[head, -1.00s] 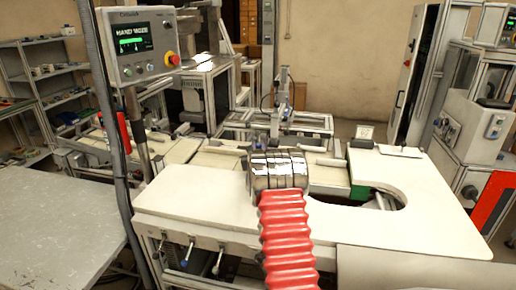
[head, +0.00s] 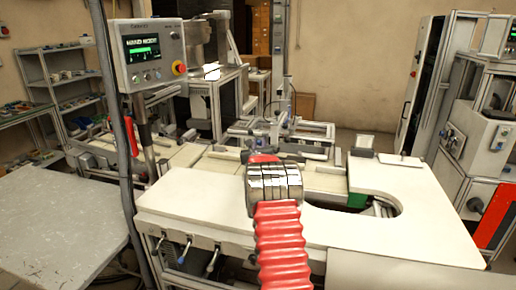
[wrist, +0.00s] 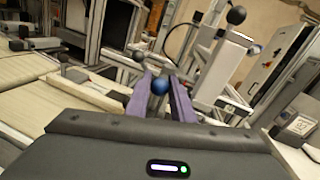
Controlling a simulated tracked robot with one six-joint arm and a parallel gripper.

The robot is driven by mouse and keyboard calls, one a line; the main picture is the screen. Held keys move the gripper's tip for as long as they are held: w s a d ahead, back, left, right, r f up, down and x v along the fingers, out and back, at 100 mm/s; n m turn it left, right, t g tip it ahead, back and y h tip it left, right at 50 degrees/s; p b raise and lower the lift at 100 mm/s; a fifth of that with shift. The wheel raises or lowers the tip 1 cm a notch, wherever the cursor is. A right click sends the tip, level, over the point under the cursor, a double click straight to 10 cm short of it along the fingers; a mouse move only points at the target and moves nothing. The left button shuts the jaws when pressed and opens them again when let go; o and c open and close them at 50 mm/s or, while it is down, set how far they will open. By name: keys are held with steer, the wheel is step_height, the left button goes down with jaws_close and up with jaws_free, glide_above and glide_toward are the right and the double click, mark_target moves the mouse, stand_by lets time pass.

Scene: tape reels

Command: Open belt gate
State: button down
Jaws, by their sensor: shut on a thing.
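My gripper (wrist: 160,84) shows in the wrist view with two purple fingers around a blue ball knob (wrist: 160,87). The fingers are shut on it. A second, dark ball knob (wrist: 138,56) stands just behind, to the left. What the blue knob is fixed to is hidden between the fingers, and I cannot make out the belt gate as a separate part. In the head view, my red-sleeved arm reaches over the white worktop (head: 190,207) toward the belt area (head: 222,165); my fingers and the blue knob are hidden there.
A control panel (head: 150,55) on a post and a dark cable stand at the left. A grey table (head: 60,230) is at the front left. A dark ball on a tilted rod (wrist: 236,15) rises close to the right of my gripper. Machine cabinets (head: 480,130) stand at the right.

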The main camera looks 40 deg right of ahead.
steer(key=shift+d+r, duration=0.15)
steer(key=shift+r, duration=0.35)
steer(key=c, duration=1.9)
jaws_free()
steer(key=shift+o, duration=0.4)
steer(key=shift+f, duration=0.1)
steer(key=shift+a+f, duration=0.15)
steer(key=shift+a, duration=0.05)
steer(key=v, duration=1.3)
steer(key=shift+s, duration=0.35)
steer(key=shift+a, duration=0.15)
